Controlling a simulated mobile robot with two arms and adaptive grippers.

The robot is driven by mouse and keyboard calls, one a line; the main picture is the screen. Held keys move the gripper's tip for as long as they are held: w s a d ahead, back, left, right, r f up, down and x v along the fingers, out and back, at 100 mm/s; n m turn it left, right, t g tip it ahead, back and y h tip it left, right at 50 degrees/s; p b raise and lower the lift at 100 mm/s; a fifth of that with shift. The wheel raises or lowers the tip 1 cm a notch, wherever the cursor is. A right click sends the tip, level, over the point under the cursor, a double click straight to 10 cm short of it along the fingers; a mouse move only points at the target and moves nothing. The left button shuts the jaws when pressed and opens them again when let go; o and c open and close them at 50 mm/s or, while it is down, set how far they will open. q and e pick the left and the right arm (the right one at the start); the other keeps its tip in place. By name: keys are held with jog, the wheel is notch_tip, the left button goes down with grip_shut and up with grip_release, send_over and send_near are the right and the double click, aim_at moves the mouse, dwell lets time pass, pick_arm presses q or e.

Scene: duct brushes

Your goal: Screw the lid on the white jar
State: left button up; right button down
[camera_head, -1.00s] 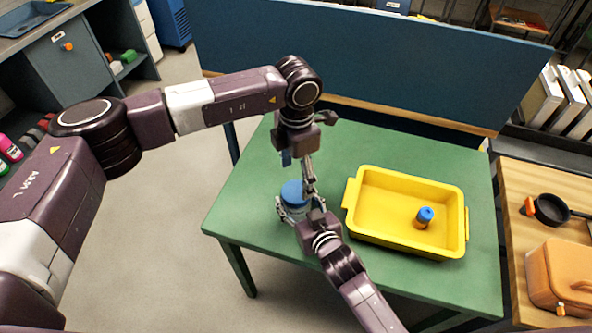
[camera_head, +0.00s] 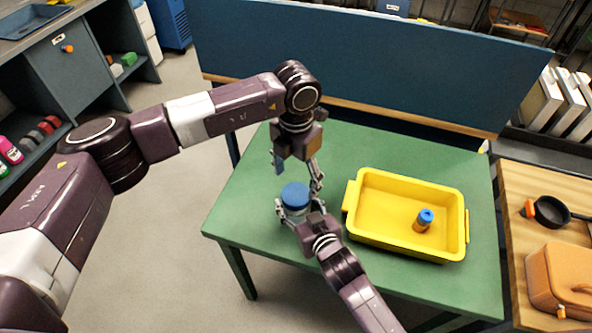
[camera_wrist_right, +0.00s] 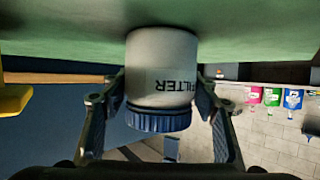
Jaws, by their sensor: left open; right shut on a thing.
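The white jar (camera_head: 293,213) stands upright on the green table and shows upside down in the right wrist view (camera_wrist_right: 160,70), with dark "FILTER" lettering. The blue ribbed lid (camera_head: 295,193) sits level on the jar's mouth; it also shows in the right wrist view (camera_wrist_right: 158,119). How tight it is cannot be told. My right gripper (camera_head: 299,209) is shut on the jar, one finger on each side. My left gripper (camera_head: 297,177) points down just above the lid, its fingers spread apart and empty.
A yellow tray (camera_head: 352,197) stands on the green table (camera_head: 245,208) close to the right of the jar, with an orange, blue-capped bottle (camera_head: 423,219) inside. A blue panel (camera_head: 370,65) rises behind the table. The table left of the jar is clear.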

aim_at(296, 194)
pick_arm(q)
jog(key=shift+f, duration=2.65)
jog(key=shift+c, duration=0.3)
jog(key=c, duration=1.1)
jog(key=o, duration=1.3)
jog(key=shift+o, duration=0.2)
jog(key=shift+r, duration=0.1)
notch_tip(296, 194, up, 12)
